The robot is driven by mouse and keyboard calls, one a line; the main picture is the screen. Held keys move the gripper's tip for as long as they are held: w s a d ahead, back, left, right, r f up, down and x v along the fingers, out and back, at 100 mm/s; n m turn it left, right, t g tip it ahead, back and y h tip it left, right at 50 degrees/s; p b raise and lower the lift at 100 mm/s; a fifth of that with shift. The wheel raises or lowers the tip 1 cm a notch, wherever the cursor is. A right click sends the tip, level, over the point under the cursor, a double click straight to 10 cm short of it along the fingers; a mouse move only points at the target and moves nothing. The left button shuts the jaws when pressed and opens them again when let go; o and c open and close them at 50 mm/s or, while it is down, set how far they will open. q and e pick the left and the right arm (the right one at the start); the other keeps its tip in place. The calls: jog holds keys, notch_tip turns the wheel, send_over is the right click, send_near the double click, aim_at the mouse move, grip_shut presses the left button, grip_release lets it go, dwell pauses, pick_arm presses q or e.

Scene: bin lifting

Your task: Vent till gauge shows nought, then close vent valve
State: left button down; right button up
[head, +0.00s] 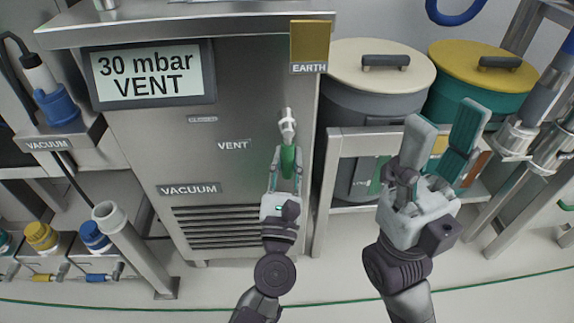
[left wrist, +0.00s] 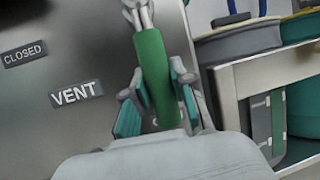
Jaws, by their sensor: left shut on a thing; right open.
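The gauge display (head: 151,75) on the steel cabinet reads "30 mbar VENT". The vent valve's green handle (head: 288,160) is on the cabinet front, right of the VENT label (head: 233,145). In the left wrist view the green handle (left wrist: 155,75) runs up to a metal fitting, and a CLOSED label (left wrist: 24,54) lies to its left. My left gripper (head: 287,172) is shut on the green handle, with a finger on each side. My right gripper (head: 443,135) is open and empty, in front of the rack at the right.
Two lidded drums, one with a cream lid (head: 345,70) and one with a yellow lid (head: 460,62), stand behind a metal rack (head: 332,170). An EARTH plate (head: 309,42) is at the cabinet's upper right. A grey upright pipe (head: 130,245) stands at left.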

pick_arm(q)
jog(key=shift+d, duration=0.1)
dwell(0.3)
jog(key=c, duration=0.9)
grip_release()
jog(key=shift+c, duration=0.2)
jog(key=v, duration=1.2)
